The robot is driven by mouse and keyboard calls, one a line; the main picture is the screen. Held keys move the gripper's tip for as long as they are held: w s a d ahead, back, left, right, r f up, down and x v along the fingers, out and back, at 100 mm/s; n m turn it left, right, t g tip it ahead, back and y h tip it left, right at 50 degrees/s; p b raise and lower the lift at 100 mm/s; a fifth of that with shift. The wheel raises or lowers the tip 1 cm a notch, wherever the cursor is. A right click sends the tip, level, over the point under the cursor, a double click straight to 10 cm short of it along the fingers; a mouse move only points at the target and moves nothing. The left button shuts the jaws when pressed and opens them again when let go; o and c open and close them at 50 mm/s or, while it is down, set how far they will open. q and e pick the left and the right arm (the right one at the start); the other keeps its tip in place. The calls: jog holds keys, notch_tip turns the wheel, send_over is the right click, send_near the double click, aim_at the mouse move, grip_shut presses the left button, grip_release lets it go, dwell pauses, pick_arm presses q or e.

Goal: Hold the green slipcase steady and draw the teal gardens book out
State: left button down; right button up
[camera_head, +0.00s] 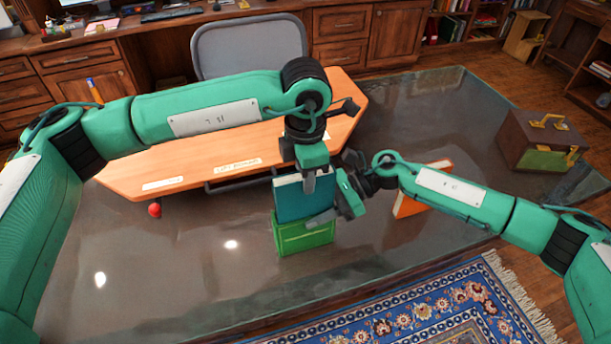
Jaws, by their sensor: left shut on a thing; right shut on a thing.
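The green slipcase (303,240) stands upright on the dark glossy table. The teal gardens book (291,205) stands upright, with a broad part of it showing above the slipcase's top and its lower part hidden inside. My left gripper (311,180) comes down from above and is shut on the top of the teal book. My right gripper (326,217) reaches in from the right and is shut on the upper right part of the slipcase. The exact finger contact of both grippers is small and partly hidden.
An orange book (408,205) lies or leans behind my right forearm. An orange board with labels (180,170) stretches behind the slipcase, and a red ball (154,210) is at the left. A brown and green case (520,143) stands far right. The table's front (200,285) is clear.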

pick_arm(q)
jog(key=shift+r, duration=3.75)
pick_arm(e)
jog(key=o, duration=1.1)
jog(key=shift+o, duration=0.2)
jog(key=v, duration=1.2)
pick_arm(q)
jog(key=shift+s+f, duration=0.1)
pick_arm(e)
jog(key=shift+s+f, duration=0.1)
jog(key=shift+s, duration=0.05)
